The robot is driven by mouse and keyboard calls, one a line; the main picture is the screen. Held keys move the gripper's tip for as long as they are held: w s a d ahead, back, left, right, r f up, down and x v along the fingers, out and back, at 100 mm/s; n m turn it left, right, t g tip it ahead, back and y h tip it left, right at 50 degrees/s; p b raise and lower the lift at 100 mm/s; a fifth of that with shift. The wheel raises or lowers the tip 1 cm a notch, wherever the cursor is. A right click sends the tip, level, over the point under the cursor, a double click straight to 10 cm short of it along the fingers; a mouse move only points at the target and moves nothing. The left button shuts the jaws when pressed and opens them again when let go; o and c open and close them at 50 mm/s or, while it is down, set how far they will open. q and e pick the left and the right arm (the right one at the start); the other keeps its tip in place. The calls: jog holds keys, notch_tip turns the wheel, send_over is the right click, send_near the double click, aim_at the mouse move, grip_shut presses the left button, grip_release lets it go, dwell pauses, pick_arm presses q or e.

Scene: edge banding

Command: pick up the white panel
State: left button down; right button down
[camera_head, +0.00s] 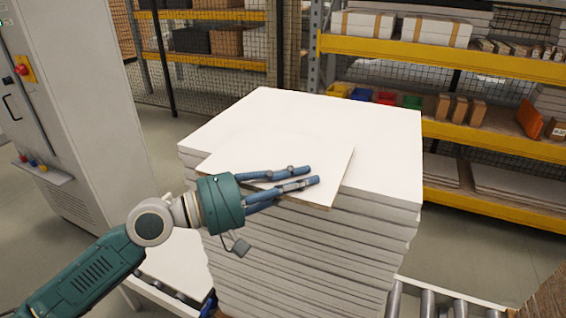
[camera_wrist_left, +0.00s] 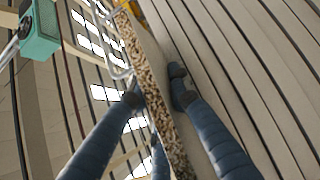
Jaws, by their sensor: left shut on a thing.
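The white panel (camera_head: 308,152) is a thin, roughly square board over the top of a tall stack of larger white panels (camera_head: 385,125). Its near edge juts out past the front of the stack. I cannot tell whether it touches the stack or is slightly raised. My left gripper (camera_head: 312,176) is shut on the near edge of the panel, reaching in from the left. In the left wrist view, the panel's speckled chipboard edge (camera_wrist_left: 150,85) runs between the blue fingers of the gripper (camera_wrist_left: 156,92). My right gripper is not in view.
A grey machine cabinet (camera_head: 75,110) stands at the left. Shelves with yellow beams (camera_head: 400,50) hold boxes and bins behind the stack. Conveyor rollers (camera_head: 428,303) lie at the lower right of the stack. Grey floor (camera_head: 465,255) is clear to the right.

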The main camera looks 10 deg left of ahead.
pick_arm(q)
jog(key=shift+r, duration=0.2)
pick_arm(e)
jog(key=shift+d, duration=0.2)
